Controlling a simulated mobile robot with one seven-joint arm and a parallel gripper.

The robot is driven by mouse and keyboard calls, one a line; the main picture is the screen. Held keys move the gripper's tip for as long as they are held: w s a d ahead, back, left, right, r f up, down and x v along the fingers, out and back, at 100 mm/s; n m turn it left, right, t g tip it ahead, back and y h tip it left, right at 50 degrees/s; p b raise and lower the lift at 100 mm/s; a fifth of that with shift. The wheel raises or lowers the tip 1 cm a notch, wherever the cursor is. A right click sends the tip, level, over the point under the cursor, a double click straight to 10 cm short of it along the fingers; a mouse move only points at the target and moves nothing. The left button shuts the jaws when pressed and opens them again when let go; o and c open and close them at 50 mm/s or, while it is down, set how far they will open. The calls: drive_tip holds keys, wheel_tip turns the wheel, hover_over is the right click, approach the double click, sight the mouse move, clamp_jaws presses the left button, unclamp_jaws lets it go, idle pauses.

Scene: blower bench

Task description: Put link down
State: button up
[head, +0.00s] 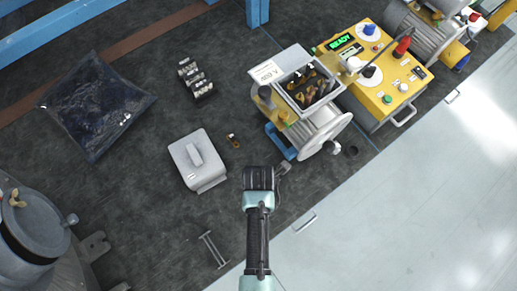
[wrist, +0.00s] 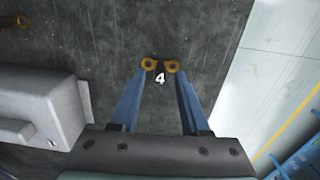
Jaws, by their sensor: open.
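In the head view my gripper (head: 284,168) is low over the mat, beside the blower machine; the link there is too small to make out.
A grey lidded box (head: 198,160) stands left of my gripper. The blower machine (head: 318,125) with its tray of parts (head: 309,86) stands close at upper right, beside a yellow control panel (head: 375,75). The pale floor (head: 400,220) is to the right.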

wheel_tip(320, 180, up, 12)
drive_tip(key=w+r+m+t, duration=0.6)
drive_tip(key=w+r+t, duration=0.1)
drive_tip(key=w+r, duration=0.7)
drive_tip(key=w+r+m+t, duration=0.4)
drive_tip(key=r, duration=0.7)
drive_tip(key=w+r+m+t, duration=0.3)
drive_tip(key=w+r+t, duration=0.15)
drive_tip(key=r, duration=0.75)
wheel_tip(320, 180, up, 16)
drive_tip(key=s+m+t, duration=0.2)
drive_tip(key=m+t, duration=0.3)
drive_tip(key=m, duration=0.1)
drive_tip(key=s+r+m+t, duration=0.3)
drive_tip(key=s+r, duration=0.2)
drive_tip(key=r, duration=0.3)
drive_tip(key=s+r+m+t, duration=0.3)
drive_tip(key=s+r, duration=0.3)
drive_tip(key=r, duration=0.3)
drive_tip(key=shift+t+p, duration=0.3)
drive_tip(key=shift+t, duration=0.15)
drive_tip(key=shift+f, duration=0.15)
